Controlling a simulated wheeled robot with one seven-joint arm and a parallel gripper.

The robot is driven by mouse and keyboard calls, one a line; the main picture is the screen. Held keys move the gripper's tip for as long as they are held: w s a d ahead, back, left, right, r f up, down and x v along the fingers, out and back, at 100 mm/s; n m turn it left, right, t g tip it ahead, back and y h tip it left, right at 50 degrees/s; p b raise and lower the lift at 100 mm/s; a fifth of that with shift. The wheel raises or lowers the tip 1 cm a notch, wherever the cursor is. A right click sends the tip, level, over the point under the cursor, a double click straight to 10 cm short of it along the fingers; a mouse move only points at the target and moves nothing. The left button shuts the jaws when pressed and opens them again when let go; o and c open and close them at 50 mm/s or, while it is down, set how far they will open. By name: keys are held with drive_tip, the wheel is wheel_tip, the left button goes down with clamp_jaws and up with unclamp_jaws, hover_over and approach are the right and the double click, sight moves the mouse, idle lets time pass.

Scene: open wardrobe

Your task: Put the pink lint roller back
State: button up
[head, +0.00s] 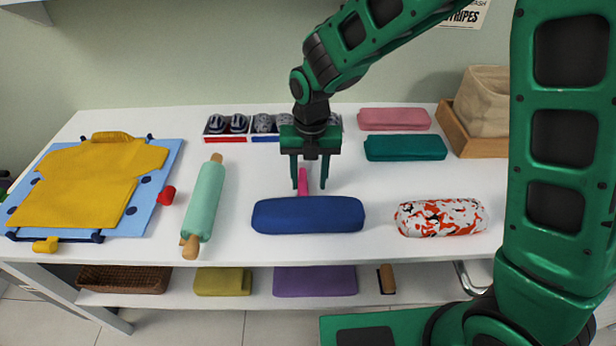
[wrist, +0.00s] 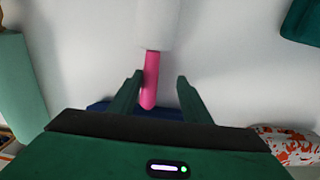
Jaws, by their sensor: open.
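The pink lint roller lies on the white top shelf. Its pink handle (head: 303,182) shows behind the blue roll, under my gripper. In the wrist view the pink handle (wrist: 151,78) points toward me, and its pale roller head (wrist: 154,24) blends with the white surface. My gripper (head: 309,186) is open and points down. In the wrist view the handle lies between the gripper's fingers (wrist: 158,80), closer to the left one. I cannot tell whether the fingers touch it.
A blue roll (head: 307,215) lies just in front of the handle. A mint roll (head: 203,203) is left, a patterned roll (head: 440,218) right. Teal (head: 404,148) and pink (head: 394,119) folded cloths and shoes (head: 238,123) are behind. A lower shelf (head: 420,283) holds a brown-handled item (head: 387,279).

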wheel_tip(320, 180, up, 9)
idle(1.1)
drive_tip(key=s+d+r+m, duration=0.3)
drive_tip(key=d+m, duration=0.7)
drive_tip(key=d, duration=0.3)
drive_tip(key=s+d+r+m, duration=0.2)
drive_tip(key=s+d+m, duration=0.1)
drive_tip(key=d+m, duration=0.8)
drive_tip(key=s+d+m, duration=1.3)
drive_tip(key=s+m, duration=0.4)
drive_tip(key=m, duration=0.4)
drive_tip(key=shift+s+d+f, duration=0.2)
drive_tip(key=shift+s+f, duration=0.15)
drive_tip(key=shift+f, duration=0.1)
